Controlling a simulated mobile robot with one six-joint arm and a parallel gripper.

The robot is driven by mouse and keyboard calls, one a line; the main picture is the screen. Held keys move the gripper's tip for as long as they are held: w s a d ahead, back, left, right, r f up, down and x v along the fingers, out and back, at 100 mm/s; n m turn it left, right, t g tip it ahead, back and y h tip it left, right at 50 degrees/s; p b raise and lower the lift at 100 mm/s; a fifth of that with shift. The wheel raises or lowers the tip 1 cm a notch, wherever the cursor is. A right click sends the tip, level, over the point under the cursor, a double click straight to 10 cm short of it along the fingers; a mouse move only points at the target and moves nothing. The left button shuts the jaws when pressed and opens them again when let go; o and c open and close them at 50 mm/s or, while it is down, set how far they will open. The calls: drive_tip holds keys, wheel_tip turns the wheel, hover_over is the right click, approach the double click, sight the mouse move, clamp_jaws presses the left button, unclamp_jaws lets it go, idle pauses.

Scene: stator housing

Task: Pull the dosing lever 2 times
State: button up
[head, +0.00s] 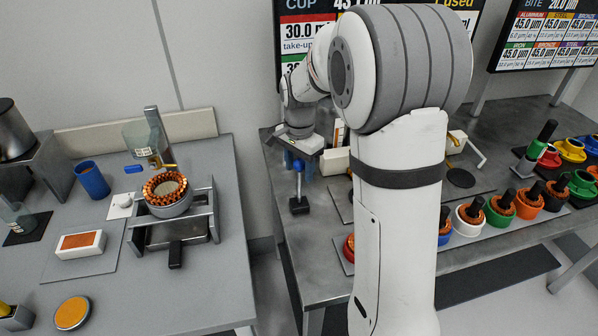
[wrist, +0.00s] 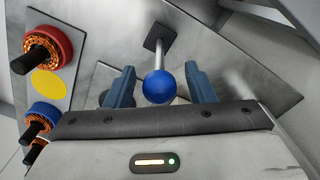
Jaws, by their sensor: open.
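The dosing lever (wrist: 158,87) has a blue ball knob on a pale metal rod that rises from a small black base. It stands near the left end of the right-hand table in the head view (head: 299,186). My gripper (wrist: 163,86) is open, with its two blue fingers on either side of the knob and a gap visible on both sides. In the head view my gripper (head: 300,163) hangs over the lever from above. Whether the knob lies at fingertip depth is hard to tell.
Several coloured housings with copper windings (head: 467,216) line the right table (head: 520,128). A red one (wrist: 48,48) and a blue one (wrist: 40,118) are left of the lever in the wrist view. A separate bench (head: 190,290) at left holds a copper-wound part (head: 165,187) on a stand and a blue cup (head: 92,179).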

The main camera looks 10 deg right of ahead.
sight(299, 183)
drive_tip(key=shift+f, duration=1.15)
clamp_jaws()
